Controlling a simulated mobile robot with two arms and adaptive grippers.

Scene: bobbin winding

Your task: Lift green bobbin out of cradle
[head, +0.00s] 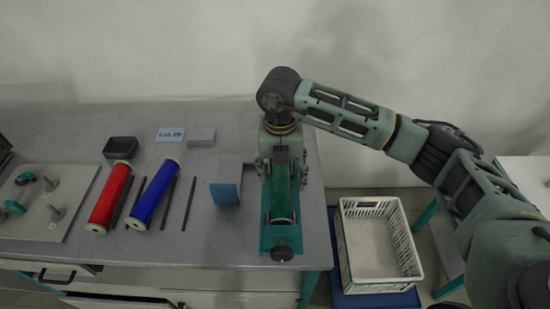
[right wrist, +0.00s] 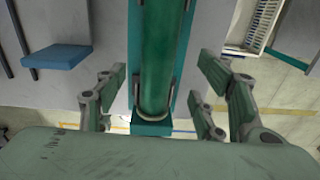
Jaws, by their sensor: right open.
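The green bobbin (head: 281,201) lies lengthwise in a teal cradle (head: 267,241) near the table's right edge. My right gripper (head: 282,172) is above the bobbin's far part, pointing down, its fingers open on either side of it. In the right wrist view the green bobbin (right wrist: 164,50) runs between the spread fingers (right wrist: 163,75), with a visible gap on each side. The teal cradle (right wrist: 150,128) shows beneath its end. The gripper and wrist hide the bobbin's far end in the head view. My left gripper is not in view.
A blue block (head: 225,194) stands left of the cradle. Red (head: 109,197) and blue (head: 155,195) bobbins lie further left, beside thin dark rods. A black tray (head: 120,148) sits behind them. A white crate (head: 347,247) stands lower, right of the table.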

